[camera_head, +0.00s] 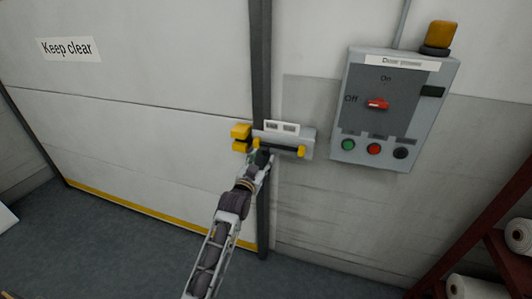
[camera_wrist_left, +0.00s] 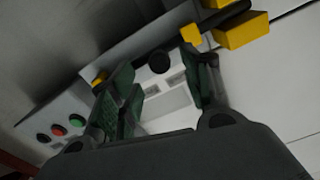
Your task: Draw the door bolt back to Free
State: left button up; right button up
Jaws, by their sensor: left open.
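The door bolt's grey plate (camera_head: 308,138) is mounted on the wall just right of the dark door post. A dark bolt bar runs along it, with a yellow bracket (camera_head: 301,152) at its right and a yellow keeper (camera_head: 240,132) on the door at its left. My left gripper (camera_head: 262,158) is at the bolt, partly covering it. In the left wrist view my left gripper (camera_wrist_left: 158,78) is open, and a dark round knob (camera_wrist_left: 160,62) shows between its fingers. The yellow keeper (camera_wrist_left: 243,31) is at the upper right there. Contact with the knob cannot be told. My right gripper is out of view.
A grey control box (camera_head: 432,121) with a red switch, several buttons and an amber lamp (camera_head: 441,35) is right of the bolt. The large pale door (camera_head: 150,125) is at left. A rack with white rolls (camera_head: 520,234) stands at lower right.

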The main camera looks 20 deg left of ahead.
aim_at(265, 154)
pick_arm(q)
jog(key=shift+w+d, duration=0.15)
jog(key=shift+w, duration=2.75)
grip_shut()
